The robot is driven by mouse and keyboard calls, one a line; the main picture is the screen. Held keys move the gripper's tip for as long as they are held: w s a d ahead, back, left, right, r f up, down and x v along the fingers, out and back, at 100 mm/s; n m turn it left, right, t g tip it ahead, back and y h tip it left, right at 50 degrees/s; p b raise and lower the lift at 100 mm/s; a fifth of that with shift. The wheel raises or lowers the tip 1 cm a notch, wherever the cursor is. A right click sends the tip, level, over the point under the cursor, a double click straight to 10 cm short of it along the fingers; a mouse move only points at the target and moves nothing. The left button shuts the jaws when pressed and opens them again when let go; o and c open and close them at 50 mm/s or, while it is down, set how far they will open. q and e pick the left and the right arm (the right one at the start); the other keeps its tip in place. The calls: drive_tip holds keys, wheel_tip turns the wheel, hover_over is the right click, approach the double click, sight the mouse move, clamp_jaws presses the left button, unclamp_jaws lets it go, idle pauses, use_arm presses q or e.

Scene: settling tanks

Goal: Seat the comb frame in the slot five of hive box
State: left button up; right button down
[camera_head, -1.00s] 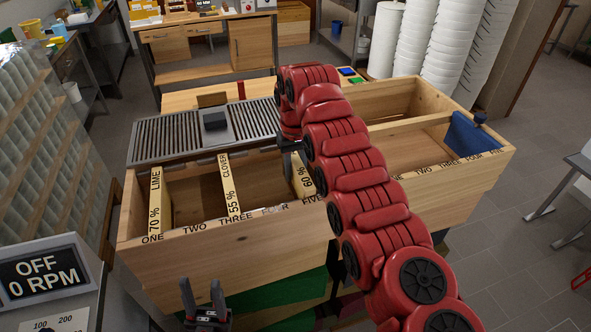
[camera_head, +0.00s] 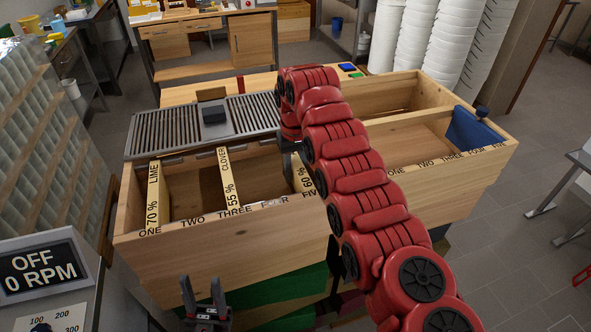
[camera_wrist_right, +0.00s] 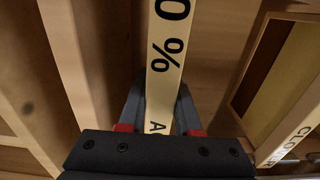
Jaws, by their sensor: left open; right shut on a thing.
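The hive box (camera_head: 230,240) is a wooden box with slot names ONE to FIVE along its front rim. The comb frame (camera_head: 302,174), with a pale top bar marked 60 %, sits inside the box at the label FIVE. My right gripper (camera_head: 291,147) is shut on its top bar, which also shows between the fingers in the right wrist view (camera_wrist_right: 166,55). The frame's lower part is hidden, so I cannot tell whether it rests in the slot. My left gripper (camera_head: 203,300) is open and empty in front of the box.
Frames marked LIME 70 % (camera_head: 153,190) and CLOVER 55 % (camera_head: 228,178) stand at ONE and THREE. A slatted metal grid (camera_head: 165,132) lies behind them. A second box section on the right holds a blue panel (camera_head: 470,130). A 0 RPM display (camera_head: 40,272) is at lower left.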

sight(295, 160)
drive_tip(key=c, duration=0.5)
unclamp_jaws()
drive_tip(key=shift+r, duration=0.55)
wheel_tip(295, 160, up, 2)
drive_tip(key=shift+s, duration=0.1)
wheel_tip(295, 160, up, 14)
drive_tip(key=p, duration=1.5)
drive_tip(key=shift+r, duration=0.15)
